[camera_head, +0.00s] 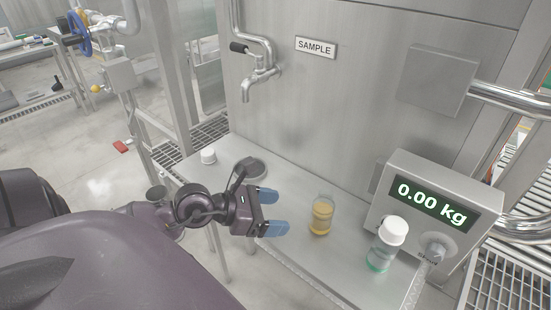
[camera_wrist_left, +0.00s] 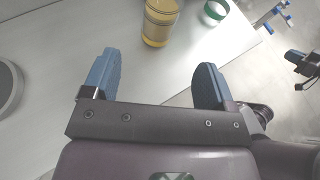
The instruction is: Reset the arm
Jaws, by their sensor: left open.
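My left gripper (camera_head: 272,212) is open and empty above the steel shelf (camera_head: 295,262). Its two blue fingers also show spread apart in the left wrist view (camera_wrist_left: 157,80). A jar with yellow content (camera_head: 321,216) stands upright on the shelf, to the right of the fingers and apart from them. In the left wrist view the jar (camera_wrist_left: 160,22) is beyond the fingertips. My right gripper is not in view.
A white-capped bottle with green liquid (camera_head: 384,245) stands before the scale display (camera_head: 432,203), which reads 0.00 kg. A small white cap (camera_head: 208,156) and a grey disc (camera_head: 254,168) lie at the shelf's left. A tap (camera_head: 261,82) hangs above, near the SAMPLE sign (camera_head: 316,48).

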